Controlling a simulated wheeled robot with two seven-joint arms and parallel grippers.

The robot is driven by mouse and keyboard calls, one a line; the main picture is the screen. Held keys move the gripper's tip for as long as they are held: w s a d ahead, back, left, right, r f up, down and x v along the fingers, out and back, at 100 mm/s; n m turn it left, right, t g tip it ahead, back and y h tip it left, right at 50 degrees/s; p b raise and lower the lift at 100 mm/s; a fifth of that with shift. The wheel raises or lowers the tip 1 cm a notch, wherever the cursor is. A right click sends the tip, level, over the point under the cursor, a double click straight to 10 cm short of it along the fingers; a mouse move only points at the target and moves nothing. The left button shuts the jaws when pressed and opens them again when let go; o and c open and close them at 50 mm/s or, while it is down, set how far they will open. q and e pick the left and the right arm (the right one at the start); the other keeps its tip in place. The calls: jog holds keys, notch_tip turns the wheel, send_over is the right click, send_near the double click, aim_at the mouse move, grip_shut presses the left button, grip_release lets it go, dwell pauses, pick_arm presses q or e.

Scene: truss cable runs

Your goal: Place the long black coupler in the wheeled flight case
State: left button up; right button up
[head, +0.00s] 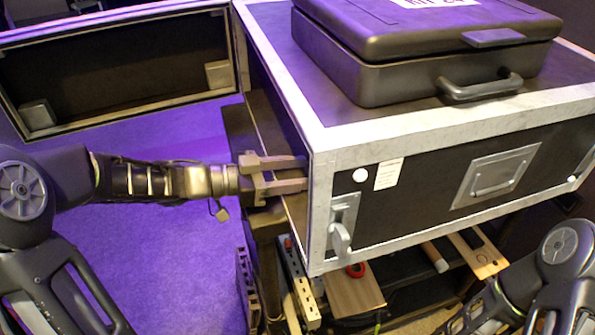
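A black flight case with silver edging (410,192) fills the right of the head view, with a latch and a recessed handle on its front. No wheels show on it, so I cannot tell whether it is the wheeled one. My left gripper (306,173) reaches from the left to the case's left side, near the front corner. Its two fingers are apart, with nothing visible between them. I cannot tell whether the tips touch the case. I cannot make out the long black coupler. My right arm shows at the lower right, but its gripper is out of view.
A closed dark hard case (400,60) lies on top of the flight case. Below it are a wooden block (353,292) with a red ring, a wooden plate (478,255) and several narrow rails (298,285). A dark silver-edged panel (120,65) stands behind left. Purple floor (170,250) is clear.

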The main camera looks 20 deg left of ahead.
pick_arm(q)
jog(key=shift+s+f, duration=0.1)
jog(key=shift+f, duration=0.6)
jog(key=o, duration=1.5)
jog(key=shift+f, duration=0.25)
jog(key=shift+r, duration=0.1)
jog(key=shift+a+r, duration=0.2)
jog(key=shift+r, duration=0.35)
jog(key=b+v, duration=0.1)
jog(key=v, duration=1)
jog(key=shift+s+a+r, duration=0.2)
jog(key=shift+a+r, duration=0.05)
jog(key=shift+r, duration=0.1)
